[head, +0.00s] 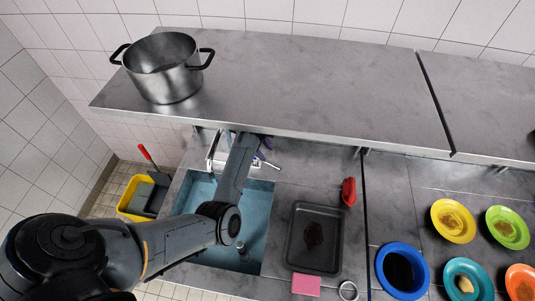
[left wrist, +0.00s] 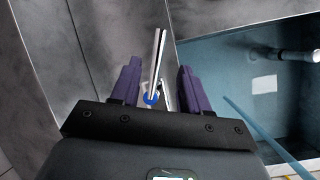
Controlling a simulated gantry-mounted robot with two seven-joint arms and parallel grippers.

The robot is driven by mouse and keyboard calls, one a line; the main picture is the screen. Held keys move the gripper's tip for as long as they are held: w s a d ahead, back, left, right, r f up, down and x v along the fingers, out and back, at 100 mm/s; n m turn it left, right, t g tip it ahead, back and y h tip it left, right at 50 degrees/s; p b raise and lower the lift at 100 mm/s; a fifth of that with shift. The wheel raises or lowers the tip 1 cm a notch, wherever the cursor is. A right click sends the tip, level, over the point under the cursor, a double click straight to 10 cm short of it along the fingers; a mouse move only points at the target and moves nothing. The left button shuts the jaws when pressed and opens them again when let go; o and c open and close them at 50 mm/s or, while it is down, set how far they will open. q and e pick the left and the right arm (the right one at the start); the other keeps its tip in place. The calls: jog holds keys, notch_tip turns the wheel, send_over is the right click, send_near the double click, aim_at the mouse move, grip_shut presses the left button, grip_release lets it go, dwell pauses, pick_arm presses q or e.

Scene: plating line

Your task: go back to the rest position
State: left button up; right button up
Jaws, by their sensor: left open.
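My left arm reaches across the sink (head: 262,215) to its back edge in the head view. My left gripper (head: 263,151) has purple fingers and is just under the front edge of the raised shelf (head: 310,85). In the left wrist view the gripper (left wrist: 160,88) is open. A slim metal tap part (left wrist: 157,60) with a blue ring shows between its fingers; I cannot tell whether they touch it. The sink (left wrist: 245,70) also shows there at right. My right gripper is in neither view.
A steel pot (head: 165,72) stands on the shelf. Right of the sink are a dark tray (head: 292,245) with a brown stain, a red object (head: 348,192) and a pink sponge (head: 306,285). Several coloured plates and a blue bowl (head: 381,255) stand farther right. A yellow bucket (head: 130,200) is on the floor.

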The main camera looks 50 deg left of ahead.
pick_arm(q)
jog(key=shift+s+r, duration=0.1)
dwell(0.4)
jog(key=s+r+m+y+p, duration=0.2)
jog(key=s+m+y+p, duration=0.15)
jog(key=s+m, duration=0.5)
jog(key=s+d+r+m+p, duration=0.1)
jog(key=s+d+r+m, duration=0.3)
jog(key=s+d+m, duration=0.3)
jog(key=s+d+r+m+p, duration=0.1)
jog(key=s+d+r+m, duration=0.3)
jog(key=d, duration=1.1)
jog(key=s+m, duration=0.3)
jog(key=s, duration=0.3)
jog(key=shift+d+r, duration=0.15)
